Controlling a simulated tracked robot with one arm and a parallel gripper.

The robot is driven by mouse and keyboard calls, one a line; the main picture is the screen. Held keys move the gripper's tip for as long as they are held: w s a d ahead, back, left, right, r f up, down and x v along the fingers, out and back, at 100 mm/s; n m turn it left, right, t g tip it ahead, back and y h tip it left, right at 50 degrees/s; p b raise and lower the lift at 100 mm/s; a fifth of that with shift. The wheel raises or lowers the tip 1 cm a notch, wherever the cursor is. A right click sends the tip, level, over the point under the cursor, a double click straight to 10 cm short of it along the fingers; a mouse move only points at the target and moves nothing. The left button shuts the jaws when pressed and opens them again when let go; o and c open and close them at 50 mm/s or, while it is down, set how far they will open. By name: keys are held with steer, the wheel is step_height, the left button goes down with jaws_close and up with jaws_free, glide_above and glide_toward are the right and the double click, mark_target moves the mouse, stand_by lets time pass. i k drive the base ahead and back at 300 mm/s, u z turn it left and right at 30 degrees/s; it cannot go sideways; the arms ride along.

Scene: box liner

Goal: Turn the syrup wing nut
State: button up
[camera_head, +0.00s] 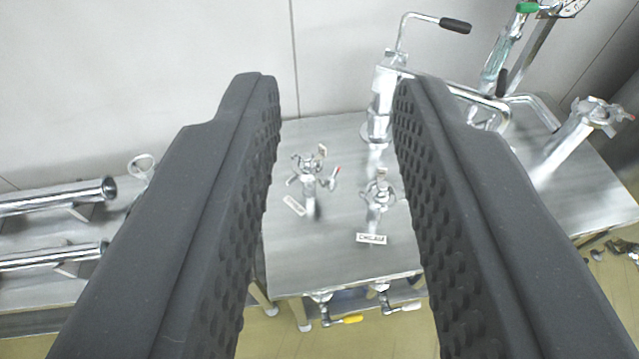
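Two small metal fittings with wing-like tops stand upright on the steel table (330,262). The left fitting (309,180) has a small tag and a red-tipped part beside it, and a tilted label (294,205) at its foot. The right fitting (377,195) has a label (371,239) in front of it. I cannot read either label surely, so I cannot tell which is the syrup wing nut. My gripper (331,88) is open and empty. Its two dark, dimpled fingers frame both fittings from above, apparently without touching them.
A metal column with a black-handled crank (455,26) stands behind. Bent pipes, a green-capped tube (497,60) and a clamp-topped pipe (570,135) are at right. Metal tubes (55,197) lie at left. Yellow (346,320) and white (405,307) handles hang below the table's front edge.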

mark_target(330, 182)
steer(key=u, duration=0.3)
steer(key=i, duration=1)
steer(key=u, duration=0.05)
